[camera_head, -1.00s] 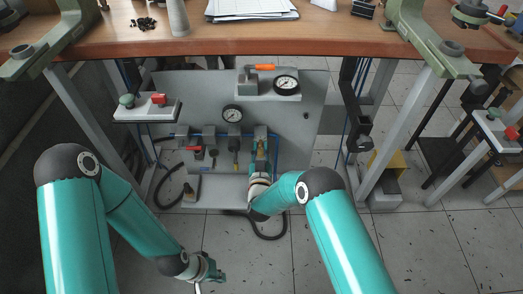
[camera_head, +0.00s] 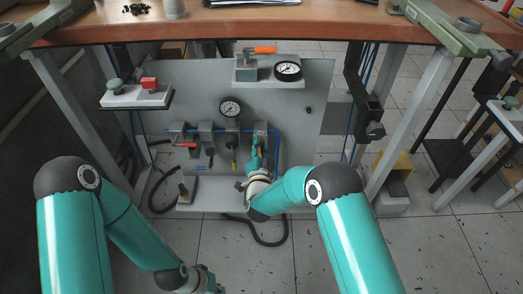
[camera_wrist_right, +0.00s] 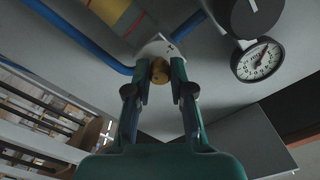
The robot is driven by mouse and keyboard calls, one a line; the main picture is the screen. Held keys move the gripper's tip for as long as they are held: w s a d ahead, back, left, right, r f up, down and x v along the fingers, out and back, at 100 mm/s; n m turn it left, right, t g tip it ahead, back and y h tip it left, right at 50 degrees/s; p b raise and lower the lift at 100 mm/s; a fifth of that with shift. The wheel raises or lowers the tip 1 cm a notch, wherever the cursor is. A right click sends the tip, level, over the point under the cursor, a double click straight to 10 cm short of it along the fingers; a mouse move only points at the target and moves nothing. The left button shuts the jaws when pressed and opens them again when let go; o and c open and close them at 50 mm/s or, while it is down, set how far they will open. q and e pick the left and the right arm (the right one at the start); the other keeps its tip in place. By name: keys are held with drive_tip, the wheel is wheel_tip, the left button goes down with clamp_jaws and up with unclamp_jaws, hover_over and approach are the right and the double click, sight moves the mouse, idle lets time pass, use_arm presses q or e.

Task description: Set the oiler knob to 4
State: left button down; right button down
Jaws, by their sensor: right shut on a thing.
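The oiler (camera_head: 260,128) is the rightmost unit in the row on the grey panel. My right gripper (camera_head: 257,152) reaches up to it from below. In the right wrist view a small brass knob (camera_wrist_right: 159,71) sits between my right fingertips (camera_wrist_right: 160,82), which are shut on it. A white plate with dark marks (camera_wrist_right: 158,46) lies just behind the knob. The marks are too small to read, so I cannot tell the setting. A yellow bowl with a red band (camera_wrist_right: 116,12) is beside the plate. My left gripper (camera_head: 205,282) hangs low at the bottom edge, away from the panel, partly cut off.
A round gauge (camera_head: 230,107) is mid-panel; another (camera_head: 288,70) is on the upper shelf beside an orange-handled valve (camera_head: 262,50). A red-handled valve (camera_head: 187,144) is at the row's left. Blue tubing (camera_head: 277,150) runs right of the oiler. A black hose (camera_head: 270,240) loops below.

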drive_tip(key=shift+d+m, duration=0.2)
drive_tip(key=shift+m, duration=0.3)
drive_tip(key=c, duration=1)
unclamp_jaws()
drive_tip(key=shift+a, duration=0.1)
drive_tip(key=shift+s, duration=0.35)
drive_tip(key=s, duration=1.1)
drive_tip(key=shift+s+f, duration=0.1)
